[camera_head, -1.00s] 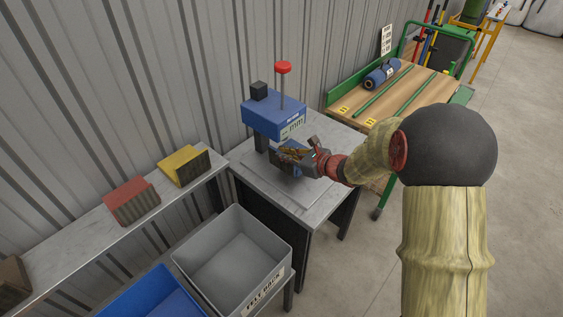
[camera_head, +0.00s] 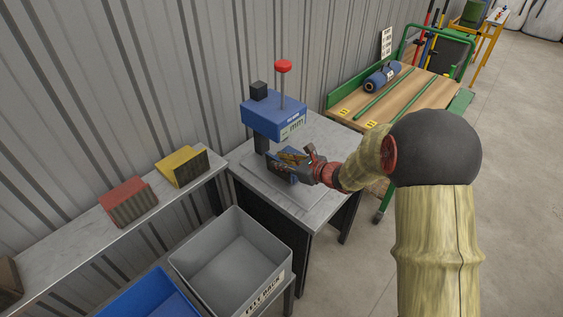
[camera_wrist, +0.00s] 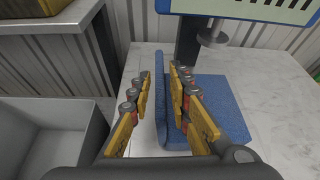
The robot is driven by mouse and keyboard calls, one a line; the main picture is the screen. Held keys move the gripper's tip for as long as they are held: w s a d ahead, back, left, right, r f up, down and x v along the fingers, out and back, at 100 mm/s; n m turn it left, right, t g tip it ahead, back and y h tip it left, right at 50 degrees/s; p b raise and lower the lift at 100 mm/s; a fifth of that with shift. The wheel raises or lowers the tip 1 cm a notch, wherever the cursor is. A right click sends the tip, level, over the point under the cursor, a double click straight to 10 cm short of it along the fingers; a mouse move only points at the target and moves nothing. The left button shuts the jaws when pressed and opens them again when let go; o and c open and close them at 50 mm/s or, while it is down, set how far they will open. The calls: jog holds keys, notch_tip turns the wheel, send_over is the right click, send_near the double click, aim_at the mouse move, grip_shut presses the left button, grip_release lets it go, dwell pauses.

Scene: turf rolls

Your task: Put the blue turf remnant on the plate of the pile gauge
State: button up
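The blue turf remnant (camera_head: 281,178) is at the plate (camera_head: 302,197) of the pile gauge (camera_head: 272,118), partly hidden by my gripper (camera_head: 290,160) in the head view. In the wrist view the remnant (camera_wrist: 225,105) has a flat textured part that appears to lie on the pale surface, and a thin upright part. My gripper (camera_wrist: 162,95) has its fingers apart, one on each side of the upright part, with a small gap showing on the left. The gauge's round foot (camera_wrist: 212,38) is above and beyond the remnant.
A grey bin (camera_head: 232,262) and a blue bin (camera_head: 152,297) stand below. A shelf (camera_head: 75,225) holds red (camera_head: 128,203) and yellow (camera_head: 182,167) remnants. A wooden-topped cart (camera_head: 415,95) with a blue roll (camera_head: 382,78) stands behind on the right.

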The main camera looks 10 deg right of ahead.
jog(key=shift+o, duration=0.5)
jog(key=shift+r, duration=0.15)
jog(key=shift+s+d+r, duration=0.15)
jog(key=shift+r, duration=0.05)
jog(key=p+v, duration=0.4)
jog(key=v, duration=0.7)
jog(key=s+a+r+n+g, duration=0.3)
jog(key=s+a+r+n, duration=0.25)
jog(key=s+n, duration=0.3)
jog(key=s+a+r+n+g, duration=0.4)
jog(key=s+a+n, duration=0.35)
jog(key=s, duration=0.25)
jog(key=s+d+r+n+t+h, duration=0.1)
jog(key=s+d+r+n+h, duration=0.4)
jog(key=s+d+n, duration=0.5)
jog(key=s+n+h, duration=0.2)
jog(key=shift+h, duration=0.3)
